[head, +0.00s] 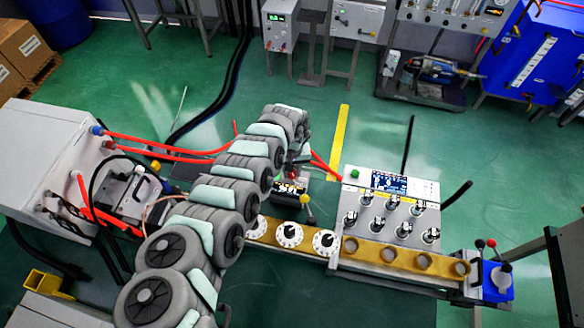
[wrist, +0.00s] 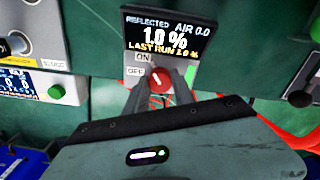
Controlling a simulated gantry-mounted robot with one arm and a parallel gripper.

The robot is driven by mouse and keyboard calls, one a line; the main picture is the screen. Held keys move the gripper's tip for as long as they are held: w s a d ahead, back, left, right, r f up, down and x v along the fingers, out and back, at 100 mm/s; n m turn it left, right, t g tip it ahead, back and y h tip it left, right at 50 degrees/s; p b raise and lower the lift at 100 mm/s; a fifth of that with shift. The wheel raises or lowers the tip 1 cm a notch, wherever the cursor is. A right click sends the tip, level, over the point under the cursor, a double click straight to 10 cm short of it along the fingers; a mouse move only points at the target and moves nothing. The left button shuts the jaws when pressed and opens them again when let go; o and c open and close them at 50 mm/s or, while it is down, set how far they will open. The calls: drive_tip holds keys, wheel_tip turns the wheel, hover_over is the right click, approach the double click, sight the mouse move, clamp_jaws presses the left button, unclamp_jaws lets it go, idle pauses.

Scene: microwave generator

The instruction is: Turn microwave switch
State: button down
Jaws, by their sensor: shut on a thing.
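The microwave switch is a red round knob (wrist: 159,81) with a short white mark, below a small black display (wrist: 168,33) in the wrist view. "ON" and "OFF" labels sit at its upper left. The white mark tilts toward the upper left; its exact setting is hard to tell. My gripper (wrist: 161,88) is shut on the knob, with one grey finger on each side. The display reads "REFLECTED 1.0 %", "AIR 0.0" and a "LAST RUN" line.
A panel with several dark knobs and a screen (head: 389,182) stands right of the unit. White dials (head: 290,235) line a yellow strip in front. A white cabinet (head: 50,155) with red hoses (head: 170,148) is at left.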

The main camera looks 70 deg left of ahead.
drive_tip(key=shift+w+d+r+n+p, duration=0.15)
drive_tip(key=shift+n+p, duration=0.45)
drive_tip(key=shift+p, duration=0.35)
drive_tip(key=shift+n+p, duration=0.65)
drive_tip(key=shift+n, duration=0.25)
drive_tip(key=shift+f+n+b, duration=0.2)
drive_tip(key=shift+n+b, duration=0.1)
drive_tip(key=shift+n, duration=0.9)
drive_tip(key=shift+r+n, duration=0.1)
drive_tip(key=shift+n, duration=2.4)
drive_tip(key=c, duration=1.1)
unclamp_jaws()
drive_tip(key=shift+o, duration=0.2)
